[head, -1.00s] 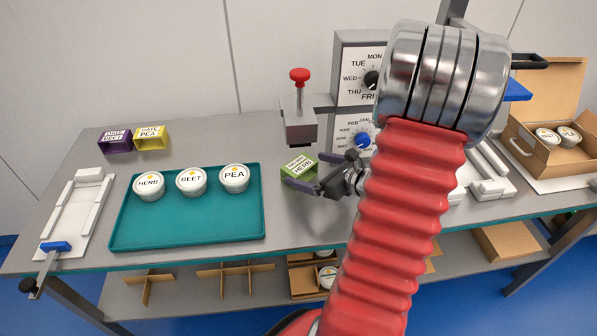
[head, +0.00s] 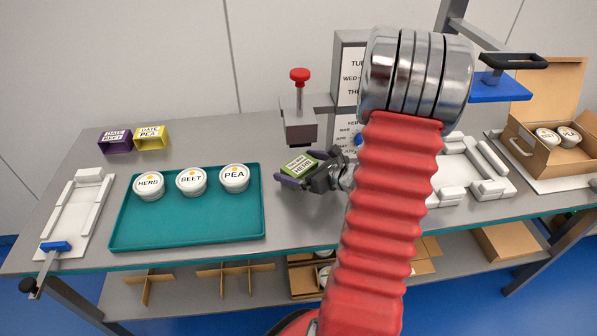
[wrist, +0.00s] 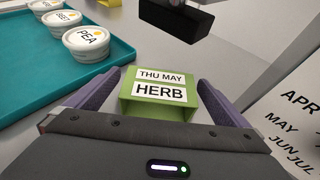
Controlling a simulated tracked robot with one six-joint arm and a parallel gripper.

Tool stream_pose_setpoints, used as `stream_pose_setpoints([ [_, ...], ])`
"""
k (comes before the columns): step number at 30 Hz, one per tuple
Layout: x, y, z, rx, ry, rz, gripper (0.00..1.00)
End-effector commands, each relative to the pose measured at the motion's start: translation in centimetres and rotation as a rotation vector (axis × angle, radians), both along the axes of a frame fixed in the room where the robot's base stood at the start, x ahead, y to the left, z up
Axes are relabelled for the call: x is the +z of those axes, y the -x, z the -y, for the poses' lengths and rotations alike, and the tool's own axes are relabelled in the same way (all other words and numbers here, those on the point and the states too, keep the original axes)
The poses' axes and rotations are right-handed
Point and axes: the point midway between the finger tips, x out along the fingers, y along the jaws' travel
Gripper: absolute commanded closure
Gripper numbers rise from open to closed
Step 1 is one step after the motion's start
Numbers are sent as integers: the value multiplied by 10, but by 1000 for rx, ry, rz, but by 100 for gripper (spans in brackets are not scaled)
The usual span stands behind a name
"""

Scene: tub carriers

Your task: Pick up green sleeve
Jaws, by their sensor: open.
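The green sleeve (head: 299,164) stands on the grey bench, below the stamp with the red knob. In the wrist view the green sleeve (wrist: 159,97) shows labels reading THU MAY and HERB. My gripper (head: 292,180) is open around it, with one purple finger on each side. In the wrist view my gripper (wrist: 160,103) shows a narrow gap between the right finger and the sleeve; the left finger is close to its side. I cannot tell if either finger touches. The sleeve's lower part is partly hidden by my gripper.
The stamp (head: 299,122) stands just behind the sleeve. A teal tray (head: 187,233) with HERB, BEET and PEA tubs is to the left. Purple (head: 115,141) and yellow (head: 151,138) sleeves stand at the back left. The dial panel (head: 350,85) is behind my arm.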

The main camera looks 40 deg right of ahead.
Motion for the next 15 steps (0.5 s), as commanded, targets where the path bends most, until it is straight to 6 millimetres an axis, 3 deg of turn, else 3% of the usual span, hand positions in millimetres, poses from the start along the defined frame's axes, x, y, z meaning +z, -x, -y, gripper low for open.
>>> stream_pose_setpoints([
  [6, 0, 0, 0, 0, 0, 0, 1],
  [15, 0, 0, 0, 0, 0, 0, 22],
])
